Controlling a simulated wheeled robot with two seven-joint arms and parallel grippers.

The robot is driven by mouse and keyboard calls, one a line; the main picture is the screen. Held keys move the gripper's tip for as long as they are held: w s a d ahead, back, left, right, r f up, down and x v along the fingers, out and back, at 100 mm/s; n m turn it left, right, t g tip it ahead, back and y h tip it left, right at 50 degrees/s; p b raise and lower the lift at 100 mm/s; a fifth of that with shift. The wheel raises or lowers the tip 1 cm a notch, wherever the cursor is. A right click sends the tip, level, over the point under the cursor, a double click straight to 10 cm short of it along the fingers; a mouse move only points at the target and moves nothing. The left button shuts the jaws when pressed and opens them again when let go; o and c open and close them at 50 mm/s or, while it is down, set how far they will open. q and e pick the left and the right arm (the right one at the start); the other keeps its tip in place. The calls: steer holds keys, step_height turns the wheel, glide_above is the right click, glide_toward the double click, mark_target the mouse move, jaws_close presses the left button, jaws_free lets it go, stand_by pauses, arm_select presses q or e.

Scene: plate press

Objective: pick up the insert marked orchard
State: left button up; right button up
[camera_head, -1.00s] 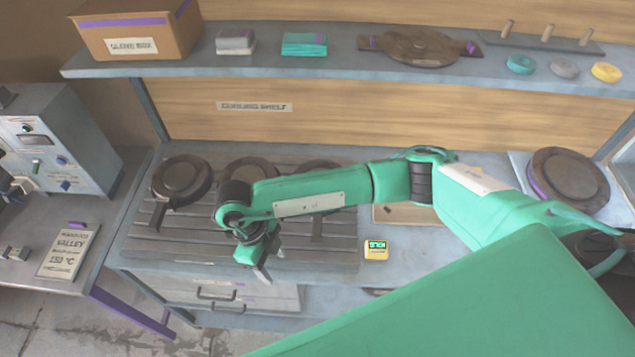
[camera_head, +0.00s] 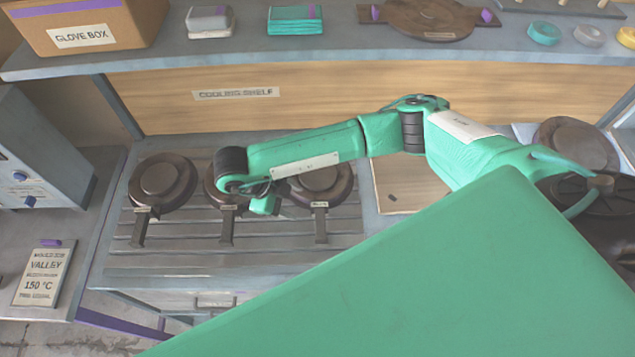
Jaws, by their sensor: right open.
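Three dark round inserts with handles lie on a slatted rack (camera_head: 180,257): the left insert (camera_head: 163,180), the middle insert (camera_head: 226,199) and the right insert (camera_head: 321,183). Each has a small tag near its handle, too small to read, so I cannot tell which is marked orchard. My right gripper (camera_head: 273,208) is open and empty, between the middle and right inserts in the picture. Its wrist covers part of the middle insert, and its fingers are partly hidden. My left gripper is not in view.
The cooling shelf (camera_head: 330,55) runs above, holding a glove box (camera_head: 85,25) and a round dark plate (camera_head: 425,18). A pale board (camera_head: 405,185) lies right of the rack.

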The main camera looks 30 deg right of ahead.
steer(key=b+x, duration=0.2)
steer(key=x, duration=0.1)
steer(key=b+x, duration=0.1)
steer(key=x, duration=0.3)
steer(key=shift+w+d+f+b, duration=0.2)
steer(key=shift+d+f+b, duration=0.05)
steer(key=shift+b, duration=0.15)
steer(key=shift+d+f, duration=0.15)
jaws_close()
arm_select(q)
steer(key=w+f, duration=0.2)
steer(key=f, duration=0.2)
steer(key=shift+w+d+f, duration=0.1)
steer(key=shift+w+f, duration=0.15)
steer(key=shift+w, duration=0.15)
